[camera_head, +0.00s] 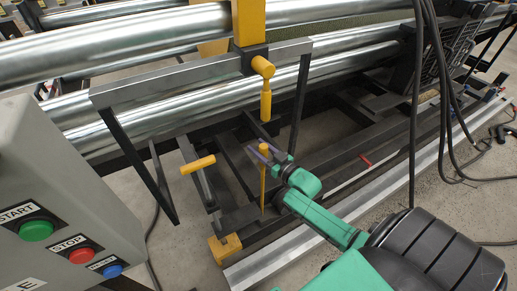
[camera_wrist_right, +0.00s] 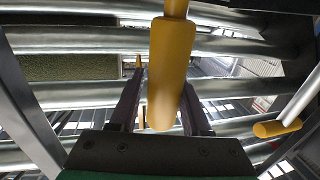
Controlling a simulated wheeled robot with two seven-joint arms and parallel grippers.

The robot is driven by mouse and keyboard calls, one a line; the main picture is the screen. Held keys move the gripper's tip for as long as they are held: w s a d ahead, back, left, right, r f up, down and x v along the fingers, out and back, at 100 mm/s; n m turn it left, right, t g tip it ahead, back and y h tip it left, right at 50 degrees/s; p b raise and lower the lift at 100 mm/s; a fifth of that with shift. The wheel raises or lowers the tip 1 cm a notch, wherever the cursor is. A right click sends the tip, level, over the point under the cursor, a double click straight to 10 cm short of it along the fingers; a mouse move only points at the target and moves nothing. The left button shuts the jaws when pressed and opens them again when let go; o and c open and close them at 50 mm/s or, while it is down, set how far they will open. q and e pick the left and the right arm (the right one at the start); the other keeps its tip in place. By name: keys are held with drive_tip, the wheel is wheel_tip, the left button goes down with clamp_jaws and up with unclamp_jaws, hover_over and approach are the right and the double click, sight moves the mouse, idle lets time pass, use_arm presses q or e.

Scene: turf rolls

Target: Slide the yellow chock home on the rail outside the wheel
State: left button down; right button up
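A yellow chock (camera_head: 225,248) sits at the near end of the dark lower frame, beside the silver rail (camera_head: 275,258). A thin upright yellow rod (camera_head: 263,185) stands on the frame to its right. My right gripper (camera_head: 262,153) is at the top of this rod in the head view; whether it touches the rod is unclear. In the right wrist view its two fingers (camera_wrist_right: 163,78) are apart. A thick yellow handle (camera_wrist_right: 172,70) hangs in front of them and hides part of the gap. I cannot clearly make out the wheel. My left gripper is not in view.
A hanging yellow handle (camera_head: 265,104) is just above my right gripper. A horizontal yellow handle (camera_head: 198,165) is to its left. A control box (camera_head: 60,185) stands at the left. Black cables (camera_head: 440,90) hang at the right. Shiny rollers (camera_head: 120,40) run behind.

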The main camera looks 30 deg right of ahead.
drive_tip(key=shift+o, duration=1.3)
drive_tip(key=shift+r, duration=0.1)
drive_tip(key=s+d+p, duration=0.2)
drive_tip(key=s, duration=1.2)
drive_tip(key=shift+s+d, duration=0.2)
